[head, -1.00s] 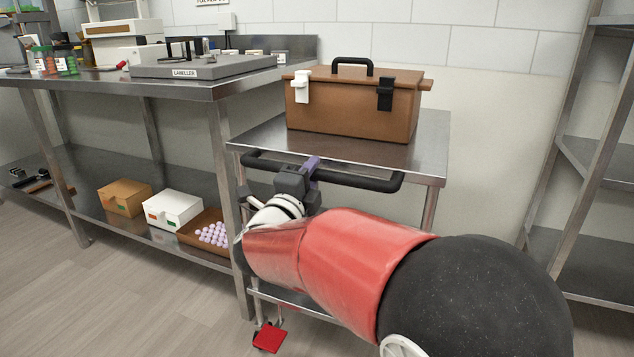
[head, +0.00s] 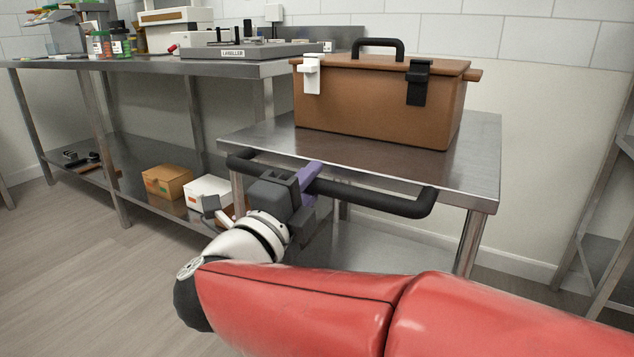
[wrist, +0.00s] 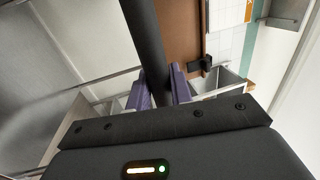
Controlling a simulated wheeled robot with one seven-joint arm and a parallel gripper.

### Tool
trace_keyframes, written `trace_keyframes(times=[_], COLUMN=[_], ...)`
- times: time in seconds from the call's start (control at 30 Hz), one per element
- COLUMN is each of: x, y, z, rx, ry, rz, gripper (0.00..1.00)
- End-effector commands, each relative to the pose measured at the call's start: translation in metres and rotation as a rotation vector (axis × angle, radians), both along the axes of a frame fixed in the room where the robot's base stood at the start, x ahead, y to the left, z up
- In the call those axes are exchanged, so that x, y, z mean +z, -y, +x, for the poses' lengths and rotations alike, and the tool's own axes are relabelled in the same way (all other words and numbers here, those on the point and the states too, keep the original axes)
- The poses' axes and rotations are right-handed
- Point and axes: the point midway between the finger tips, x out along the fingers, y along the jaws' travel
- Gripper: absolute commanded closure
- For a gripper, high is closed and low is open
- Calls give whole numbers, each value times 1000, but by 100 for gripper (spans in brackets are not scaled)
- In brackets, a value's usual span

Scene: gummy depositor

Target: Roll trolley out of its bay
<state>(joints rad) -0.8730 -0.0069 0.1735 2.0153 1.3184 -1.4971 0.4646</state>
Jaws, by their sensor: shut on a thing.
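The trolley (head: 415,172) is a steel cart with a flat top and a black push handle (head: 375,198) along its near side. My gripper (head: 306,180) has purple fingers and is shut on the handle, left of its middle. In the wrist view the dark handle bar (wrist: 145,40) runs between the two purple fingers (wrist: 163,88). A brown case (head: 375,110) with a black carry handle, one white latch and one black latch stands on the trolley top. My red arm hides the trolley's lower part.
A steel bench (head: 150,66) with a labeller (head: 240,50) stands to the left. Its lower shelf holds a tan box (head: 167,182) and a white box (head: 207,192). A steel rack (head: 610,200) stands at the right. Open floor (head: 80,270) lies at front left.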

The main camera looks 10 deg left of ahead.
Motion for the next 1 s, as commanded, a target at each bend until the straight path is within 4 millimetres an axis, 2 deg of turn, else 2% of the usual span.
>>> trace_keyframes(times=[0.33, 0.37, 0.5, 0.8, 1.0], x=[-2, -2, -1, -1, -7], y=[0, 0, 0, -1, -11], z=[-1, -1, 0, -3, -29], rx=[-3, -3, -1, 0, 4], ry=[-5, -5, -2, -1, -2], rz=[-1, -1, -1, 0, -1], gripper=[100, 75, 59, 59, 59])
